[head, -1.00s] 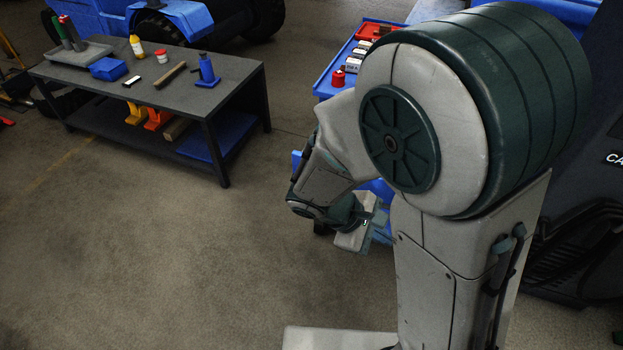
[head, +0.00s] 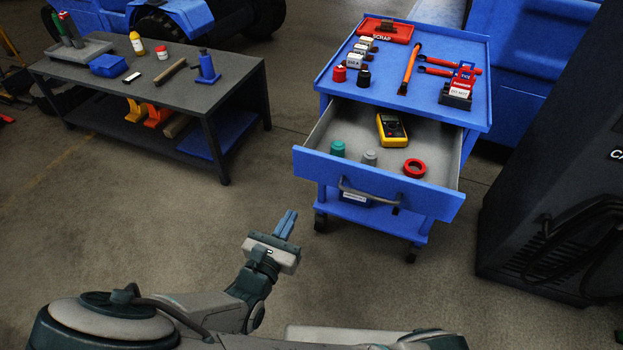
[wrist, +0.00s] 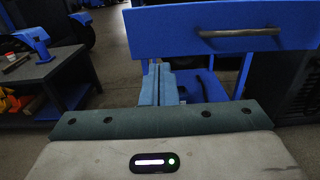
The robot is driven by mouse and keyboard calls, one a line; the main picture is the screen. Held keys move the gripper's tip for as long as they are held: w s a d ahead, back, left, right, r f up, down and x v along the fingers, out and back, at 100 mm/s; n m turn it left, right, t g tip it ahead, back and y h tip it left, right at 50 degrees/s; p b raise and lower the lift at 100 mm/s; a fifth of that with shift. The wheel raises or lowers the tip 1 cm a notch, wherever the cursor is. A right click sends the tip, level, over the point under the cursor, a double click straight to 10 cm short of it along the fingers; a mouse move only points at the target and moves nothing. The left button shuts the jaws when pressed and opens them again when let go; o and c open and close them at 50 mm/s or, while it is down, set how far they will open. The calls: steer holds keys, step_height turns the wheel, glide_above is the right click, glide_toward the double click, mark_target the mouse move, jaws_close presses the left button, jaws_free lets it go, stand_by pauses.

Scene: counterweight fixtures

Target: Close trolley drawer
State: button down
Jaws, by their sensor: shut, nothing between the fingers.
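The blue trolley (head: 330,82) stands right of centre in the head view. Its drawer (head: 310,165) is pulled out toward me and holds a yellow multimeter (head: 391,129), a red ring (head: 414,168), and a teal and a grey cap-like piece. The drawer front has a grey bar handle (head: 372,193). The drawer front also shows at the top of the wrist view (wrist: 165,35), with its handle (wrist: 240,32) at upper right. My gripper (head: 287,224) is shut and empty, in front of the drawer, lower and to its left, apart from it. It shows in the wrist view (wrist: 158,84) below the drawer front.
Red tools, small boxes and a red tray (head: 385,31) lie on the trolley top. A dark cabinet (head: 545,170) is at right. Floor between bench and trolley is clear.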

mark_target(316, 170)
steer(key=b+x, duration=0.1)
steer(key=x, duration=1.2)
steer(key=shift+w+d+b, duration=0.1)
steer(key=shift+w+b, duration=0.15)
steer(key=shift+b, duration=0.1)
steer(key=shift+w, duration=0.1)
